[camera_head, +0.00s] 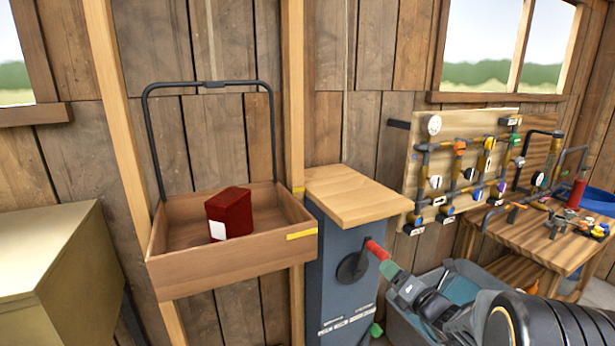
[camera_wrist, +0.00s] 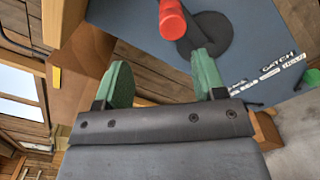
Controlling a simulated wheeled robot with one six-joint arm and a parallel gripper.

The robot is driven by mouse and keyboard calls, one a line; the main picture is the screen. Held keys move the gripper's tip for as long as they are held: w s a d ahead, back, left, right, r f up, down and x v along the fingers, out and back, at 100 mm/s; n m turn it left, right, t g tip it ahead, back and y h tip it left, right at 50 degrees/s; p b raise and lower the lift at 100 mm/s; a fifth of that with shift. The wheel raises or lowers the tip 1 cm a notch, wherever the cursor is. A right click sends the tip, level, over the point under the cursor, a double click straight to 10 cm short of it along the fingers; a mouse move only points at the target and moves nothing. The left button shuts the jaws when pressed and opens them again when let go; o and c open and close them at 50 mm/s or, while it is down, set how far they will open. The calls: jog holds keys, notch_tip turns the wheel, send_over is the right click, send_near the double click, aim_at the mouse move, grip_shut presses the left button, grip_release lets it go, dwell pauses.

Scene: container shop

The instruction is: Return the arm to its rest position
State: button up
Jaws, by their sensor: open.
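My gripper (camera_head: 388,270) is in front of the blue-grey cabinet in the head view. In the wrist view my gripper (camera_wrist: 162,68) has its two green fingers spread wide apart with nothing between them. A red handle (camera_head: 376,250) sticks out from a black round disc (camera_head: 350,268) on the cabinet's face. In the wrist view the red handle (camera_wrist: 172,20) lies just beyond the fingertips, nearer the right finger. Whether a finger touches it I cannot tell. Much of my arm is at the lower right of the head view.
The blue-grey cabinet (camera_head: 335,290) has a wooden top. Left of it, a wooden tray (camera_head: 225,263) with a black hoop holds a dark red container (camera_head: 230,212). A pipe-and-valve board (camera_head: 415,170), a workbench (camera_head: 545,243) and a grey-blue bin (camera_head: 400,325) are at the right.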

jog(key=s+a+f+n+g+y, duration=0.1)
jog(key=s+a+f+n+g, duration=0.4)
jog(key=n, duration=0.6)
jog(key=s+a+f+n+g+y, duration=0.1)
jog(key=s+a+f+n+g, duration=0.15)
jog(key=s+n+g, duration=0.55)
jog(key=s+d+r+n+h, duration=0.1)
jog(key=s+r+n+h, duration=0.2)
jog(key=n, duration=0.7)
jog(key=s+d+r+n+t+h, duration=0.1)
jog(key=s+r+n+h, duration=0.3)
jog(key=n, duration=0.7)
jog(key=s+h, duration=0.2)
jog(key=shift+s+h, duration=0.2)
jog(key=shift+h, duration=0.1)
